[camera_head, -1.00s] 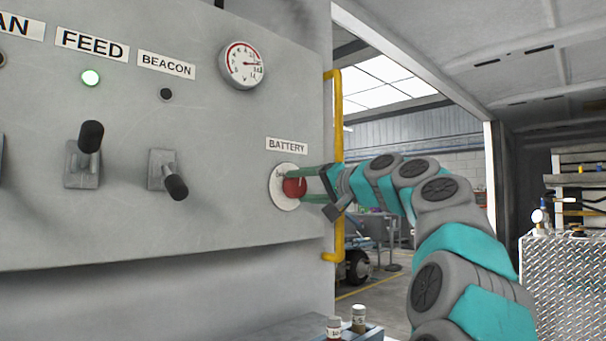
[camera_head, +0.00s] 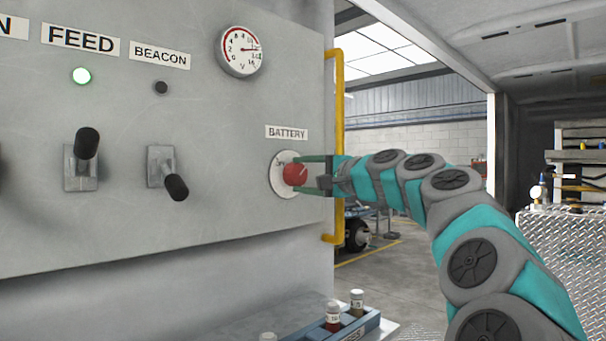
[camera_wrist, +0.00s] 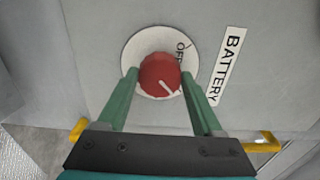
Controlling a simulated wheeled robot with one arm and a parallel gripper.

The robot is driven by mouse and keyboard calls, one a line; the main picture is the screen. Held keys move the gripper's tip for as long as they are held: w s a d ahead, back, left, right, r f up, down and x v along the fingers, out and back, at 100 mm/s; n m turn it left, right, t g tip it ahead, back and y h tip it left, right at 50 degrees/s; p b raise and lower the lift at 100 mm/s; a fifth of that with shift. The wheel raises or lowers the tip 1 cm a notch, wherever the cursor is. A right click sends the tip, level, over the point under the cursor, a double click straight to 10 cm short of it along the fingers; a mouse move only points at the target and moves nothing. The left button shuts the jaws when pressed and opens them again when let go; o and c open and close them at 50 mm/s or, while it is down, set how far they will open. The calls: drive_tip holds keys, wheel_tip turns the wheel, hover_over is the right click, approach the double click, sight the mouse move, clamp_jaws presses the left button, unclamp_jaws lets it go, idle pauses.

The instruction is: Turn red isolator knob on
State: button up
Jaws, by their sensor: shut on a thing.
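The red isolator knob (camera_head: 295,174) sits on a round white plate (camera_head: 279,186) under the BATTERY label (camera_head: 287,132). My gripper (camera_head: 304,175) reaches it from the right, its green fingers on either side of the knob. In the wrist view the two fingers (camera_wrist: 160,84) are closed on the red knob (camera_wrist: 158,72) from left and right. The knob's white pointer line points to the lower right there, away from the OFF mark (camera_wrist: 182,46) at the plate's upper right. In the head view the line points to the upper right.
A yellow handrail (camera_head: 338,140) runs up the panel's right edge, close to my wrist. Two toggle levers, FEED (camera_head: 86,145) and BEACON (camera_head: 174,185), stick out at the left. A blue tray (camera_head: 360,328) with small bottles is below.

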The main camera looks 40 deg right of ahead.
idle(0.4)
drive_tip(key=o, duration=1.4)
drive_tip(key=shift+d, duration=0.1)
drive_tip(key=shift+c, duration=0.2)
drive_tip(key=shift+s, duration=0.1)
drive_tip(key=s+b, duration=0.1)
drive_tip(key=s, duration=0.6)
drive_tip(key=shift+s+d, duration=0.25)
drive_tip(key=shift+s, duration=0.1)
